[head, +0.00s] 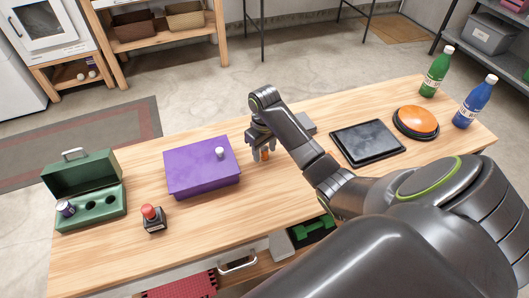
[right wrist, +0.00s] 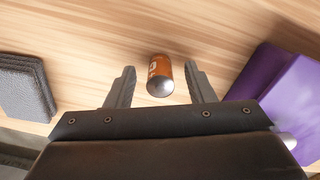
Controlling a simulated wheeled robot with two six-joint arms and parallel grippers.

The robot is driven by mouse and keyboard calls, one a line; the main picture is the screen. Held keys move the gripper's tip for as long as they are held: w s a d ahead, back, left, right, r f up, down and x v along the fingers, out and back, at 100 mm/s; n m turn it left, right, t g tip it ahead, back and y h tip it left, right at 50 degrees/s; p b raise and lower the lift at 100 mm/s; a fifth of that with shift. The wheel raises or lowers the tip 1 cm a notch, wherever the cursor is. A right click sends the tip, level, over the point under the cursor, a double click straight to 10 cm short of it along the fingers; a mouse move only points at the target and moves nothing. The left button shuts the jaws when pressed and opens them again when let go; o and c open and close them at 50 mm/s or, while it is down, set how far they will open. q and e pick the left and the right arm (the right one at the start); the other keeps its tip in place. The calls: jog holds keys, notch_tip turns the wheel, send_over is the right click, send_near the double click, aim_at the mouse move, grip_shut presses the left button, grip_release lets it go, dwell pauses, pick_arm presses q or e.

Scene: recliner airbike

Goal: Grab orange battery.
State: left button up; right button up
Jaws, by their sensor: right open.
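The orange battery (right wrist: 160,75) has a silver end and stands on the wooden table. In the right wrist view it sits between the two open fingers of my right gripper (right wrist: 160,88), with a gap on each side. In the head view the battery (head: 265,155) shows small beneath my right gripper (head: 262,150), just right of the purple box. The gripper reaches down over it. My left gripper is not in either view.
The purple box (head: 200,170) stands close to the left of my right gripper. A black tablet (head: 367,142), an orange button (head: 416,120), a green bottle (head: 437,72) and a blue bottle (head: 476,102) are right.

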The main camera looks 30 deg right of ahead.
aim_at(264, 147)
grip_shut()
dwell(0.3)
notch_tip(264, 147, up, 6)
jog(key=shift+f+p, duration=0.1)
jog(key=shift+p, duration=0.25)
notch_tip(264, 147, up, 2)
jog(key=shift+r+p, duration=0.15)
jog(key=shift+p, duration=1.1)
jog(key=shift+r+p, duration=0.95)
